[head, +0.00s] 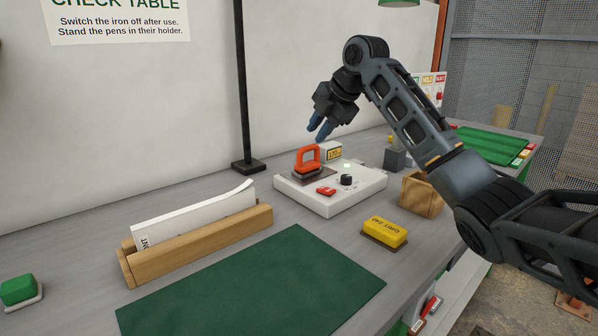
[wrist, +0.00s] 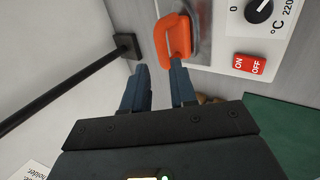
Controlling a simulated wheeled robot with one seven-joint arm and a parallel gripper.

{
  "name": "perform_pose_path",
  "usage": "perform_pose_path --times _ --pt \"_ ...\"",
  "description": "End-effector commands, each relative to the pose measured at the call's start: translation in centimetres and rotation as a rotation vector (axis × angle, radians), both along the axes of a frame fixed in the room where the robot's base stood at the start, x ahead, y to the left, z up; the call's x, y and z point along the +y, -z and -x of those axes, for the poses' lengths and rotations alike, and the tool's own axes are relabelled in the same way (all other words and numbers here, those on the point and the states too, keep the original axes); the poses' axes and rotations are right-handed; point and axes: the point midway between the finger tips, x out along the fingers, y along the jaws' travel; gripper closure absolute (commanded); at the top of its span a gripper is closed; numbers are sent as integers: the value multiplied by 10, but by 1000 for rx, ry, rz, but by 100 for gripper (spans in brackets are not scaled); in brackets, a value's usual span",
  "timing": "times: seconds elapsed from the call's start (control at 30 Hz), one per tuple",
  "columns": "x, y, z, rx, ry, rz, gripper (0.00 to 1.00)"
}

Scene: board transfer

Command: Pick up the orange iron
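The orange iron (head: 308,159) stands on a white control unit (head: 339,197) at the back of the table, its orange handle upright. In the wrist view the orange handle of the iron (wrist: 173,38) lies just beyond my right fingertip, over a metal plate. My gripper (head: 320,131) is above the iron in the head view, fingers pointing down. In the wrist view my gripper (wrist: 160,69) has its two fingers apart with nothing between them. The right finger overlaps the handle's lower end in the picture; I cannot tell whether they touch.
The unit has a dark knob (head: 346,180) and a red switch (head: 326,191). A black post (head: 243,90) stands behind. A wooden holder (head: 422,195), a yellow block (head: 384,230) and a wooden tray (head: 215,236) are nearby. A green mat (head: 265,285) lies clear in front.

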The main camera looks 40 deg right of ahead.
Motion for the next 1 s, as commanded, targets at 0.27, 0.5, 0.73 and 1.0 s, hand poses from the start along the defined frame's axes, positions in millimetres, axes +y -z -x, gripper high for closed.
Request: perform_pose_path --times 0.27,0.5,0.73,1.0 --pt "-3 14 -7 31 -6 10 73" --pt "-6 37 -21 31 -4 10 73" --pt "-6 60 -36 29 -6 10 73" --pt "-6 63 -39 27 -6 11 73"
